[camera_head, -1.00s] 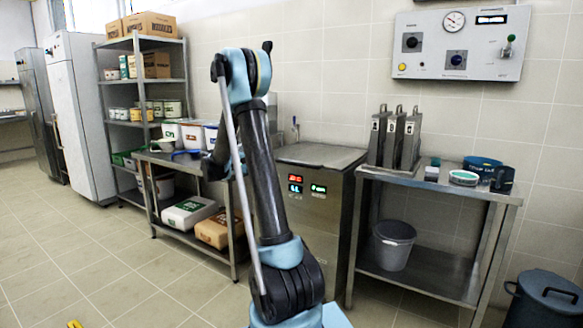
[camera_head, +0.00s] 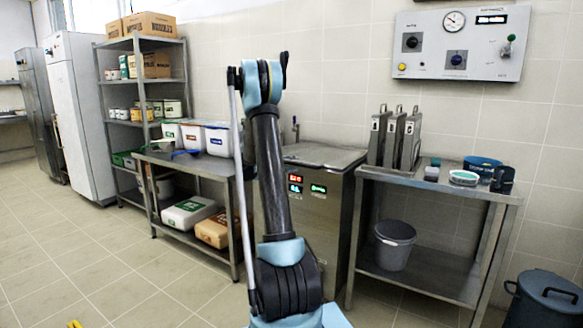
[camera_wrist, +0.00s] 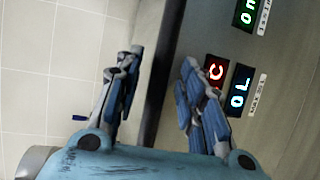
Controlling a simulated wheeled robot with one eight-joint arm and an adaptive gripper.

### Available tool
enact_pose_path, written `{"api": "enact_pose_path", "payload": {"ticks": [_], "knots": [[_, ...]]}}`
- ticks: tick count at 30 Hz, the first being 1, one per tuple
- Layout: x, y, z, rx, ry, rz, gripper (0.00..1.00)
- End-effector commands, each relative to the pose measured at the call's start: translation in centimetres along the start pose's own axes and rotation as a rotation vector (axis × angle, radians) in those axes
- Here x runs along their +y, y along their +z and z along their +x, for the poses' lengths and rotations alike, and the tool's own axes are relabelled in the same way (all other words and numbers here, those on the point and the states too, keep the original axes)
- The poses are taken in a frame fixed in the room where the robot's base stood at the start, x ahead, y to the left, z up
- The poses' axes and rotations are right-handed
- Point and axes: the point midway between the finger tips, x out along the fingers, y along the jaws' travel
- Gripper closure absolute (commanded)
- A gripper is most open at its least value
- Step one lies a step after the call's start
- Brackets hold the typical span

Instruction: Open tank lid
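The tank (camera_head: 318,228) is a steel box against the wall with lit red and green displays on its front. Its flat metal lid (camera_head: 325,155) lies level on top, closed. In the head view my gripper is hidden behind my own arm, which stands in front of the tank's left side. In the wrist view my gripper (camera_wrist: 160,80) is open, its two fingers apart with nothing between them. The tank front (camera_wrist: 215,50) with its displays fills the right of that tilted view. A dark edge strip (camera_wrist: 165,60) of the tank runs between the fingertips; contact is not visible.
A steel table (camera_head: 440,185) with upright metal canisters (camera_head: 395,140) stands right of the tank. A lower table (camera_head: 190,165) with white tubs (camera_head: 195,135) stands to the left. A control panel (camera_head: 460,45) hangs on the wall.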

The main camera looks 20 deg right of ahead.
Motion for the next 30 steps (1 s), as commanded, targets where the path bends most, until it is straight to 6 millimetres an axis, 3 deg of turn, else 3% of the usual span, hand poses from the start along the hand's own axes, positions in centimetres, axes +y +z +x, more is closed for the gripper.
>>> {"api": "enact_pose_path", "payload": {"ticks": [12, 17, 30], "knots": [[-0.01, 0.05, 0.72, -0.001, 0.0, 0.0, 0.64], [-0.01, 0.05, 0.71, -0.001, 0.0, 0.0, 1.0], [0.8, 0.42, 0.41, 0.0, -0.018, -0.007, 1.0]]}}
